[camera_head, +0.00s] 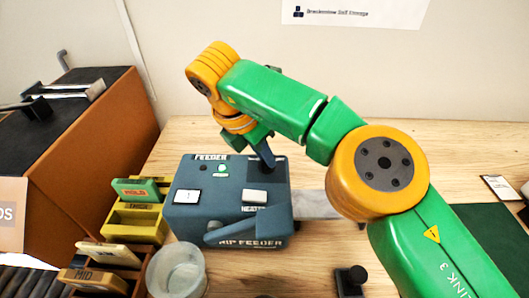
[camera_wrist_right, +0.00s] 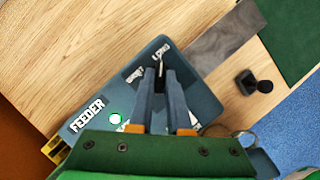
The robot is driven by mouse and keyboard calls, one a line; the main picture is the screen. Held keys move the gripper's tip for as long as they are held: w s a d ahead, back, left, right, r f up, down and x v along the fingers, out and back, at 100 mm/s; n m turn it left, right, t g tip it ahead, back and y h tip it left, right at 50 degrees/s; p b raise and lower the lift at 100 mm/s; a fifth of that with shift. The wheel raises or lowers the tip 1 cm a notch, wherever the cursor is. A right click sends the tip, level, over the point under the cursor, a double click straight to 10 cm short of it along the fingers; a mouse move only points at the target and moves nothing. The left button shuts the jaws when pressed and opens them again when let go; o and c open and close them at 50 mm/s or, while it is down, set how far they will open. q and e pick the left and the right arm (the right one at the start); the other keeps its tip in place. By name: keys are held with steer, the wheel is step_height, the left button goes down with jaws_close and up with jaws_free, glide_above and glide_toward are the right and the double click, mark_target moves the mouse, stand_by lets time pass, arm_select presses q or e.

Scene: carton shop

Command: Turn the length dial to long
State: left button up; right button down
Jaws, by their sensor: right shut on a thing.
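The blue-grey feeder machine (camera_head: 190,215) stands on the wooden table. In the right wrist view its top (camera_wrist_right: 205,95) carries a dark plate with the printed words SHORT on the left and LONG on the right. The length dial (camera_wrist_right: 162,67) is on this plate, mostly hidden by the fingers; a thin pale line shows between the fingertips, pointing up toward the LONG side. My right gripper (camera_head: 264,158) reaches down onto the machine's back right corner and is shut on the dial; its fingers also show in the right wrist view (camera_wrist_right: 161,76). My left gripper is not in view.
A green indicator (camera_head: 222,170) and a white switch (camera_head: 255,196) are on the machine's top. A clear cup (camera_head: 177,271) stands in front, yellow bins (camera_head: 134,222) to the left, a small black knob-like object (camera_head: 350,280) to the right. The table behind is clear.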

mark_target(254, 176)
steer(key=c, duration=0.9)
jaws_free()
steer(key=shift+o, duration=0.2)
steer(key=shift+r, duration=0.15)
steer(key=shift+a+r, duration=0.1)
steer(key=shift+r, duration=0.25)
steer(key=p+v, duration=0.5)
steer(key=v, duration=0.1)
steer(key=shift+s, duration=0.2)
steer(key=shift+a+f, duration=0.1)
